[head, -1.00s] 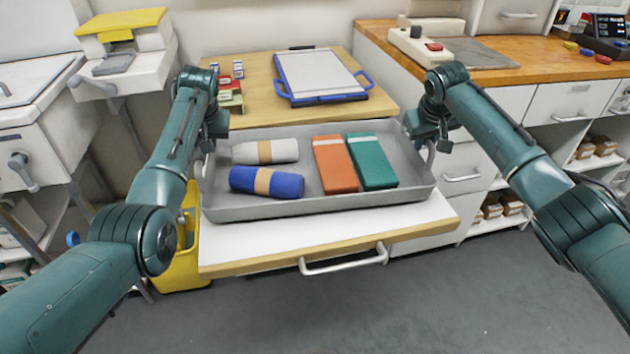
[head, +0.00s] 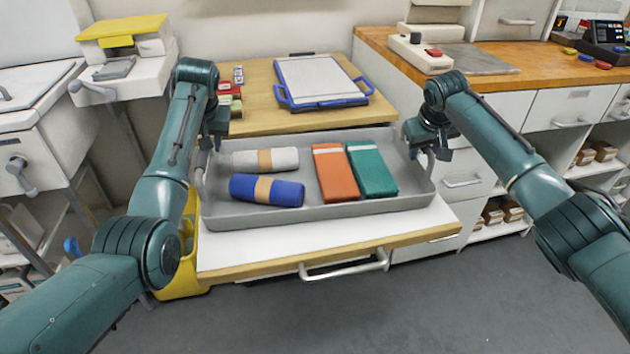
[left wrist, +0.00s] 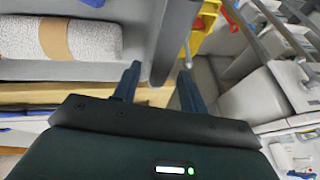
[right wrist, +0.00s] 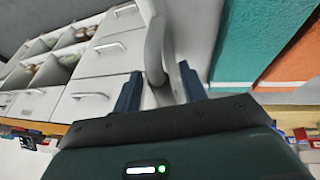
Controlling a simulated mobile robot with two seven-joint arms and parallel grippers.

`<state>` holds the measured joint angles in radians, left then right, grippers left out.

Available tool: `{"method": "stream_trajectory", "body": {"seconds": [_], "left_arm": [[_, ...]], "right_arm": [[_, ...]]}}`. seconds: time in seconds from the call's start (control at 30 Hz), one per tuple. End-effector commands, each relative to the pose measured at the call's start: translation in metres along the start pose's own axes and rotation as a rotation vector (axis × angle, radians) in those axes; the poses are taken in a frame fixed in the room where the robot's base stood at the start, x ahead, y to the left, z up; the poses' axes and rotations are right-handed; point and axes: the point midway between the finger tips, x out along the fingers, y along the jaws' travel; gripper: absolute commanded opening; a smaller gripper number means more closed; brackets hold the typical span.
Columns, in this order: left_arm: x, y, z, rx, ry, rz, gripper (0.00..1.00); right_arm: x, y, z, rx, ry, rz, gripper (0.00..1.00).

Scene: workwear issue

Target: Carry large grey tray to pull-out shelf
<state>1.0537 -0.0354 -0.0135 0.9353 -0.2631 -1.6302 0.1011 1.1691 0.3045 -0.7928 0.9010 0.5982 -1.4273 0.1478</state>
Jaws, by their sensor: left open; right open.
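The large grey tray (head: 300,213) lies level on the white pull-out shelf (head: 330,232), set back from its wooden front edge. It holds a white roll (head: 285,159), a blue roll (head: 290,193), an orange packet (head: 336,178) and a green packet (head: 374,175). My left gripper (head: 208,140) is open at the tray's left end; in the left wrist view its fingers (left wrist: 158,76) stand apart near the left handle. My right gripper (head: 430,152) is open at the right end. In the right wrist view the right handle (right wrist: 155,45) shows between its spread fingers (right wrist: 160,85).
A wooden worktop behind the tray bears a blue-edged board (head: 320,80) and small boxes (head: 230,100). A yellow bin (head: 180,275) stands at the shelf's left. The shelf's bar handle (head: 345,267) juts forward over clear grey floor.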

Motion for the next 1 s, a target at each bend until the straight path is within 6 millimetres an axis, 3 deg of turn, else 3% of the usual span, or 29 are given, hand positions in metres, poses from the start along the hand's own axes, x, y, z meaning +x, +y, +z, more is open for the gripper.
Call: {"method": "stream_trajectory", "body": {"seconds": [0.1,0.3,0.57,0.67,1.0], "left_arm": [[-0.029,0.001,-0.001,0.001,0.005,0.001,0.42],[-0.064,0.000,-0.001,0.000,0.004,0.000,0.42],[-0.080,0.000,0.000,0.000,0.000,0.000,0.42],[-0.080,0.000,0.000,0.001,0.000,0.000,0.42],[-0.080,0.000,0.000,0.000,0.000,0.000,0.42]], "right_arm": [[0.000,0.000,0.000,0.000,0.000,0.000,0.42],[0.000,0.000,0.000,0.000,0.000,0.000,0.42],[-0.005,0.000,0.000,0.000,0.001,0.000,0.42],[-0.018,0.000,-0.001,0.000,0.003,0.000,0.42],[-0.090,0.000,-0.001,-0.001,0.004,-0.001,0.42]]}}
